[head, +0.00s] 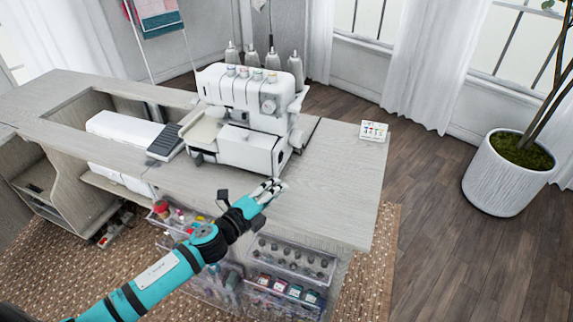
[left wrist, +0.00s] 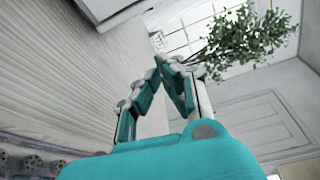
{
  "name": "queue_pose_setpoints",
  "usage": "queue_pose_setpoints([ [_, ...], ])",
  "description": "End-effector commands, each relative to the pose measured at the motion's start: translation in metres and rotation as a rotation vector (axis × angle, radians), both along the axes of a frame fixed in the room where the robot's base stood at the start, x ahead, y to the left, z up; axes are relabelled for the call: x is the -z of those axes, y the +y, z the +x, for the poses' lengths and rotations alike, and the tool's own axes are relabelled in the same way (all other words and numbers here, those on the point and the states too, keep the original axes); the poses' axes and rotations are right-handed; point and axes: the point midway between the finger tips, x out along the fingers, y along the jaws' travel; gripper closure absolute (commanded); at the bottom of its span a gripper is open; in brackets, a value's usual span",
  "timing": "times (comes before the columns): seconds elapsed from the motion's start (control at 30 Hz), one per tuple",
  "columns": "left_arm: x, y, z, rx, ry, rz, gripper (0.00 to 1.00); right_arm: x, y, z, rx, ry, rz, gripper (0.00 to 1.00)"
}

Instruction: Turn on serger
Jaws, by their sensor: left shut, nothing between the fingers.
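The serger (head: 245,115) is a white machine standing on the grey wood cabinet top (head: 330,170). It has a round dial on its upper right front and several thread cones behind it. I cannot see a power switch or tell whether the machine is on. My left gripper (head: 270,190) is in front of the serger's lower right corner, over the front part of the cabinet top. Its fingers are shut and empty, and they look apart from the machine. In the left wrist view the closed fingertips (left wrist: 168,62) show. My right gripper is in neither view.
A small card with coloured pictures (head: 374,131) is on the cabinet top to the right. Clear drawers (head: 290,260) with sewing supplies are below the front edge. A white potted plant (head: 507,175) stands at the right. The cabinet top right of the serger is mostly clear.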

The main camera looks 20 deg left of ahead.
Motion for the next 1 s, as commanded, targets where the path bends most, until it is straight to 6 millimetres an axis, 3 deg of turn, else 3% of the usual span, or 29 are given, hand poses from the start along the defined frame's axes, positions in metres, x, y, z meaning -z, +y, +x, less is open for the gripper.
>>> queue_pose_setpoints([
  [0.17,-0.001,-0.006,0.015,-0.001,-0.002,-0.002,1.00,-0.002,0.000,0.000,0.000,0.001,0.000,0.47],
  [0.6,0.003,-0.035,0.097,-0.002,0.000,-0.002,1.00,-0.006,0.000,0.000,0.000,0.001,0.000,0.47],
  [0.8,0.000,-0.005,0.094,-0.001,0.002,0.000,1.00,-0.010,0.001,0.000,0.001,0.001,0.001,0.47],
  [1.0,-0.001,0.004,0.094,-0.001,0.001,-0.003,1.00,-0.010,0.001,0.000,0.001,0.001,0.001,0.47],
])
